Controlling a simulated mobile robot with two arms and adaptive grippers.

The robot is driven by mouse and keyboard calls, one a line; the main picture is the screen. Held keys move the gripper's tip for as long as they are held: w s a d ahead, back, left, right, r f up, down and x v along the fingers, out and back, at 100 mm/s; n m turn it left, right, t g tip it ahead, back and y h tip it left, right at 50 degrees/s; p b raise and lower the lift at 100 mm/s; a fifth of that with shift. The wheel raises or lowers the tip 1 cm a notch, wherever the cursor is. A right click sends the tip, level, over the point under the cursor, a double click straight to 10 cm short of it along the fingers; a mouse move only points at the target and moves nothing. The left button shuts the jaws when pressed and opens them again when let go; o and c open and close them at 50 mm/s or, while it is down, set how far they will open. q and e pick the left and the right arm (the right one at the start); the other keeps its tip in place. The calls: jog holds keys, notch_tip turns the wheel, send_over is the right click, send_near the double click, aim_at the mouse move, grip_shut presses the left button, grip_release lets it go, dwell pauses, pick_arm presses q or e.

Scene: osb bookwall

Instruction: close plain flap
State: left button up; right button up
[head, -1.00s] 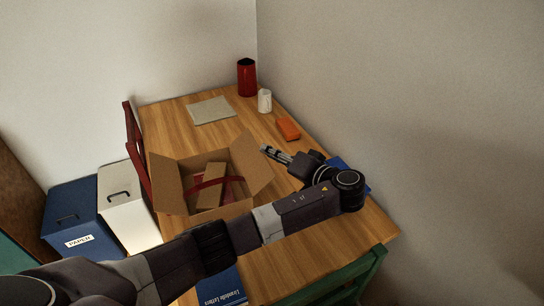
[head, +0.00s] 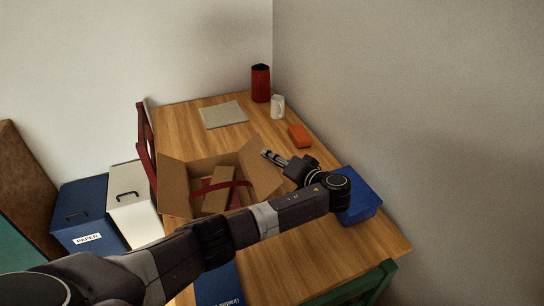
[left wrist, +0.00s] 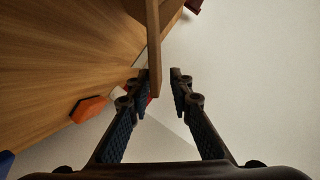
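An open cardboard box (head: 190,208) stands on the wooden table with its flaps raised. Its right flap (head: 264,172) leans outward toward my left gripper (head: 266,154). The left flap (head: 172,186) also stands up. I cannot tell which flap is the plain one. In the left wrist view, a thin brown panel edge (left wrist: 154,50), which looks like the right flap, reaches between the fingertips of my left gripper (left wrist: 158,82). The fingers are apart, and I see no clear contact. My right gripper is not in view.
Inside the box lie a smaller brown carton and a red band (head: 222,184). A blue box (head: 362,198) sits beside my left arm. An orange block (head: 299,136), white mug (head: 278,106) and red container (head: 260,84) stand along the wall. A grey pad (head: 224,114) lies behind.

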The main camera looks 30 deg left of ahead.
aim_at(263, 164)
pick_arm(q)
jog(key=shift+c, duration=0.2)
grip_shut()
jog(key=shift+a+r, duration=0.1)
jog(key=shift+s+a+r+n+p, duration=0.3)
jog(key=shift+r+n+p, duration=0.15)
jog(key=shift+p, duration=0.2)
jog(key=shift+s+a+r+n+h+p, duration=0.3)
jog(key=shift+n+h+p, duration=0.05)
jog(key=shift+n+h, duration=0.2)
jog(key=shift+s+a+r+n+t+h, duration=0.3)
jog(key=shift+s+a+n+h, duration=0.05)
jog(key=shift+n, duration=0.15)
jog(key=shift+s+a+r+n+t+h, duration=0.4)
jog(key=shift+s+a+r+n+h, duration=0.1)
jog(key=shift+s+a+n, duration=0.35)
jog(key=shift+w, duration=0.1)
